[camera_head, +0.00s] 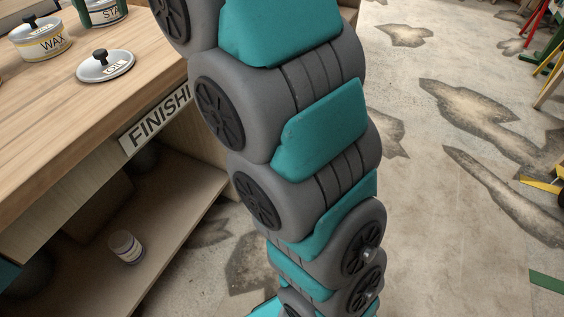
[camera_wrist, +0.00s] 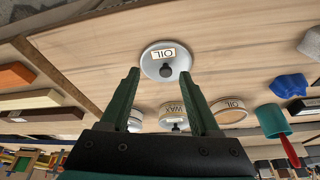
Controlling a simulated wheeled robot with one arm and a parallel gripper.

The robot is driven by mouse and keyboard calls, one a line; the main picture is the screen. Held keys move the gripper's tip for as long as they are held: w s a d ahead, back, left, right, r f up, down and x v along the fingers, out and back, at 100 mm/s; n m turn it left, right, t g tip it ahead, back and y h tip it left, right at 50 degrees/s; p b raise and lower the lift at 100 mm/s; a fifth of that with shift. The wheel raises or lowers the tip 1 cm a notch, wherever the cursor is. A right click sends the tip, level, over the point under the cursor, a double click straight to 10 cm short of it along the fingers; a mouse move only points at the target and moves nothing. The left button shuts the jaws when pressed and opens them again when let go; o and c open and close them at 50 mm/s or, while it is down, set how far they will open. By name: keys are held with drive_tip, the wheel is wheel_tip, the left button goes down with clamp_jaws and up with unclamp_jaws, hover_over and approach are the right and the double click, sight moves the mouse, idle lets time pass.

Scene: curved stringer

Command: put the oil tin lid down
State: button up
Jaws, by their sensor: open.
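The oil tin lid (camera_head: 105,66) is a pale grey disc with a dark knob and an OIL label. It lies flat on the wooden bench top, near the edge above the FINISHING sign. In the wrist view the lid (camera_wrist: 152,61) lies just beyond and between the fingertips, knob facing me. My gripper (camera_wrist: 160,75) is open, with two dark green fingers and nothing held between them. Its fingers are out of the head view. A round tin labelled OIL (camera_wrist: 229,110) stands to the right in the wrist view, apparently without a lid.
A lidded WAX tin (camera_head: 42,40) stands beside the lid, with a green-banded tin (camera_head: 101,13) behind. The wrist view shows a blue cloth (camera_wrist: 289,85), a teal cup (camera_wrist: 273,121) and several blocks (camera_wrist: 45,100). Bare bench top surrounds the lid. A small jar (camera_head: 125,246) sits on the lower shelf.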

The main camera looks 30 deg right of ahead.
drive_tip(key=s+d+f+m+g, duration=0.1)
drive_tip(key=s+d+f, duration=0.3)
drive_tip(key=s+f, duration=0.6)
drive_tip(key=s+d+f+m+g, duration=0.1)
drive_tip(key=s+d+f, duration=0.4)
drive_tip(key=s+f, duration=0.5)
drive_tip(key=s+d+f+m+g+h, duration=0.1)
drive_tip(key=s+d+f+g, duration=0.2)
drive_tip(key=s+f, duration=0.8)
drive_tip(key=s+d, duration=0.1)
drive_tip(key=s, duration=0.2)
drive_tip(key=shift+s+d+m, duration=0.15)
drive_tip(key=shift+m, duration=0.15)
